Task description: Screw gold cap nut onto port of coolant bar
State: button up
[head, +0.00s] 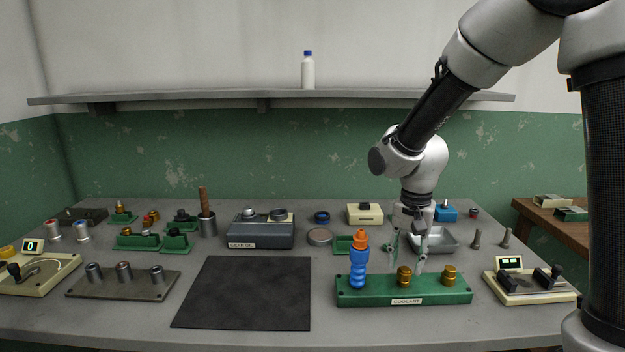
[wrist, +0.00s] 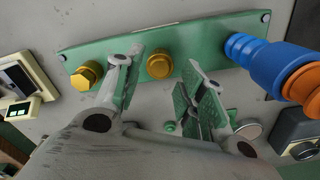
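The coolant bar (head: 375,298) is a long green block with a COOLANT label near the front of the bench; it also crosses the top of the wrist view (wrist: 205,40). A gold cap nut (head: 404,276) sits at its middle position, also seen in the wrist view (wrist: 159,65). Another gold cap nut (head: 449,275) sits at its right end; in the wrist view it is at the left (wrist: 86,75). How far either is screwed on, I cannot tell. My gripper (head: 406,262) is open, above and near the middle nut. In the wrist view its fingers (wrist: 163,72) stand apart with nothing held between them.
A blue fitting with an orange tip (head: 359,262) stands upright on the bar's left end, close to my gripper. A metal tray (head: 436,242) lies behind. A cream device (head: 528,286) stands right of the bar. The black mat (head: 245,290) at left is clear.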

aim_at(405, 268)
jog(key=n, duration=0.3)
jog(key=shift+n, duration=0.4)
jog(key=n, duration=0.3)
jog(key=shift+n, duration=0.4)
jog(key=n, duration=0.8)
jog(key=shift+f, duration=1.55)
jog(key=shift+c, duration=0.2)
